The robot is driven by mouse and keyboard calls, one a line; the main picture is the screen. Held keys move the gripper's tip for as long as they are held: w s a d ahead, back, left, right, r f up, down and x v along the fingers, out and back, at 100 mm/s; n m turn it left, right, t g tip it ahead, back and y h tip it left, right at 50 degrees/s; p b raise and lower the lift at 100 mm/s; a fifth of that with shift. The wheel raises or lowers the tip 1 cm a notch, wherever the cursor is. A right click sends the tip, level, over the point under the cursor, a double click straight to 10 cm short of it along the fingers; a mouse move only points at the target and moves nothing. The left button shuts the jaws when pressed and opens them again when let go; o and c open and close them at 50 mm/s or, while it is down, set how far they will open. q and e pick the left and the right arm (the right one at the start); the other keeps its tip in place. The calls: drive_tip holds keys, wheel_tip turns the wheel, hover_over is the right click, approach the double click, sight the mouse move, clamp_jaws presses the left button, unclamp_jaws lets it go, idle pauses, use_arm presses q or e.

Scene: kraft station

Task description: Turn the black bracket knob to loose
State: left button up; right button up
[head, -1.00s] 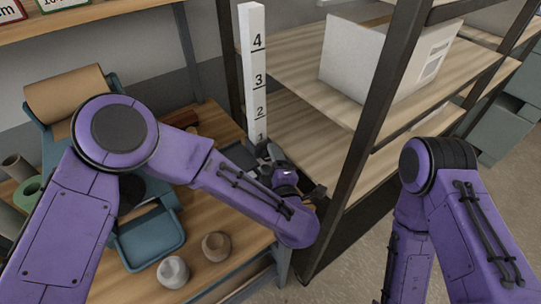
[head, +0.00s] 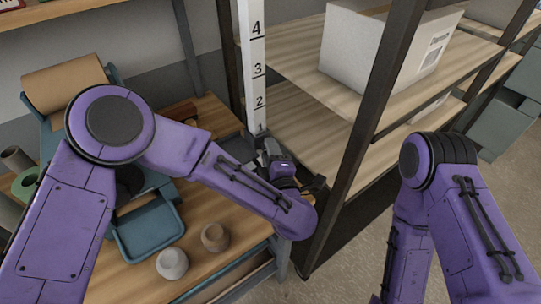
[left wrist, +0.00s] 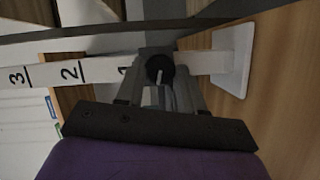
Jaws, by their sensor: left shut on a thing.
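A white post (head: 252,70) with black numbers stands upright at the shelf's left edge. It also shows in the left wrist view (left wrist: 98,70), lying sideways, with its pale base plate (left wrist: 236,62) at right. The round black knob (left wrist: 160,69) with a pale pointer line sits on the post by the number 1. The line points toward the gripper's palm side in that view. My left gripper (left wrist: 162,75) is at the post, its grey fingers on either side of the knob and shut on it. In the head view my left gripper (head: 266,150) hides the knob. My right gripper is out of view.
A wooden shelf rack with dark posts (head: 372,110) stands close right of my left gripper, with a white box (head: 375,45) on it.

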use_arm(q)
drive_tip(key=shift+w+f+n+t+y+b, duration=0.15)
drive_tip(key=shift+n+t+y+b, duration=0.4)
drive_tip(key=shift+n+b, duration=1.85)
drive_tip(key=shift+s+f+n+t+y+b, duration=0.15)
drive_tip(key=shift+n+t+b, duration=1)
drive_tip(key=shift+b, duration=2.2)
drive_tip(key=shift+w+n+g, duration=0.1)
drive_tip(key=shift+n+g, duration=0.15)
drive_tip(key=shift+g, duration=0.05)
drive_tip(key=o, duration=1)
drive_tip(key=shift+o, duration=0.2)
drive_tip(key=shift+w, duration=0.15)
